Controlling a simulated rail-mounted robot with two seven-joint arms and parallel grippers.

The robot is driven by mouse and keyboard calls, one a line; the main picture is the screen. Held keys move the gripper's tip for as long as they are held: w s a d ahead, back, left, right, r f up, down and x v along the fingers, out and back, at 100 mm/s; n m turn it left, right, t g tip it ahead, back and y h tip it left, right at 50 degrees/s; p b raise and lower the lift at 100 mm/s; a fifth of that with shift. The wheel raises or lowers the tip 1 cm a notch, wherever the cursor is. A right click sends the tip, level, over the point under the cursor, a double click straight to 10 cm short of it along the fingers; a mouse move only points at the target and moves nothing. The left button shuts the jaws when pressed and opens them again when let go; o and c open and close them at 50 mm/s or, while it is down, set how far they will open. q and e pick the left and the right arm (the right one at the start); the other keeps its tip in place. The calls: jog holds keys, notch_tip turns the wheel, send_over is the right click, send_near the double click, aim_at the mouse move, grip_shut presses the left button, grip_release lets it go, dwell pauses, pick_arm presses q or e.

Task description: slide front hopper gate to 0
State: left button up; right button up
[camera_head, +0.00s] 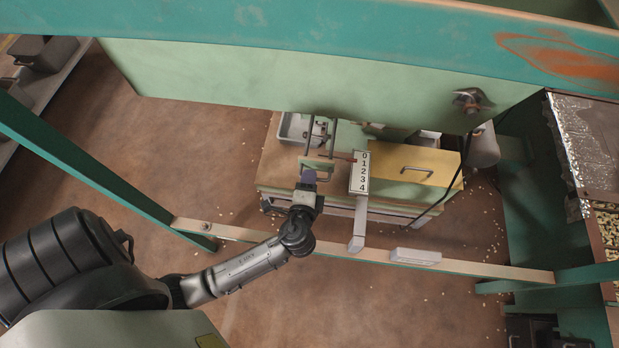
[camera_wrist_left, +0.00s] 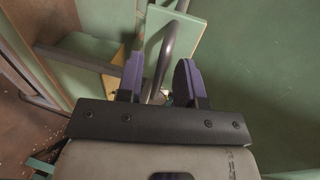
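The hopper gate is a pale green plate (camera_wrist_left: 187,45) with a dark curved bar handle (camera_wrist_left: 165,55). In the head view, the gate (camera_head: 318,163) is small beneath the hopper (camera_head: 300,82). A white scale plate (camera_head: 358,172) numbered 0 to 4 hangs right of it. A thin reddish pointer (camera_head: 343,158) reaches the scale near its top, around 0 to 1. My left gripper (camera_head: 309,176) is at the handle. In the left wrist view, its purple fingers (camera_wrist_left: 160,82) stand apart with the bar between them; contact is unclear. My right gripper is not in view.
A wooden rail (camera_head: 460,266) crosses in front, under my left forearm. A cart with a yellow-topped box (camera_head: 415,168) and a grey metal bin (camera_head: 297,129) stands below the hopper. A foil-edged tray (camera_head: 568,150) is at the right. Brown floor is open at left.

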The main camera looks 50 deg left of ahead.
pick_arm(q)
jog(key=shift+w+a+f, duration=0.1)
jog(key=shift+w+a, duration=0.25)
jog(key=shift+w, duration=0.15)
grip_shut()
dwell(0.3)
